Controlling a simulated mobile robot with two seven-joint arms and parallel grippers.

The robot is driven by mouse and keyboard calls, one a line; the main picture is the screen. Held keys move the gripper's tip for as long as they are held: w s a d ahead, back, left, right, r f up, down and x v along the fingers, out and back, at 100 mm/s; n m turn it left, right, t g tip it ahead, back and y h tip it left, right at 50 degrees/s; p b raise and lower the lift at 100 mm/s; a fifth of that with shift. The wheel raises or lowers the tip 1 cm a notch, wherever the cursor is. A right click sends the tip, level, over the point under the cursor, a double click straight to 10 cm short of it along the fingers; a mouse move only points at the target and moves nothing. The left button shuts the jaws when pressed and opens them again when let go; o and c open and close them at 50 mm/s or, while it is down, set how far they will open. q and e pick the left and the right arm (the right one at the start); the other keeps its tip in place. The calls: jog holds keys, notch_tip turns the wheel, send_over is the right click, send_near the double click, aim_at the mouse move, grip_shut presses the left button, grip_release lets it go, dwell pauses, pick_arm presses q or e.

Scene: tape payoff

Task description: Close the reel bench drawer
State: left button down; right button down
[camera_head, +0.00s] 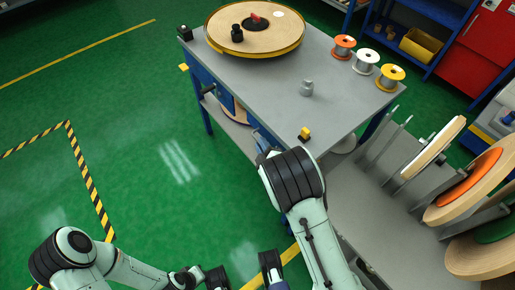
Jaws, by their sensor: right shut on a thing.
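The reel bench (270,85) has a grey top and blue sides and legs, and stands in the upper middle. A blue front (264,138) under its left edge looks like the drawer; my right arm partly covers it, and I cannot tell how far it stands out. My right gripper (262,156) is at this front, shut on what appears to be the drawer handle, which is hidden. My left arm (120,265) is low at the left, away from the bench; I cannot make out its jaws clearly.
A large wooden reel (255,28) lies on the bench top, with small spools (366,62), a grey weight (306,88) and a yellow-black item (304,134). A reel rack (395,170) stands close on the right. Green floor at the left is clear.

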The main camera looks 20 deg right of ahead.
jog(key=shift+d, duration=0.3)
jog(key=c, duration=1.2)
grip_release()
jog(key=shift+w, duration=0.1)
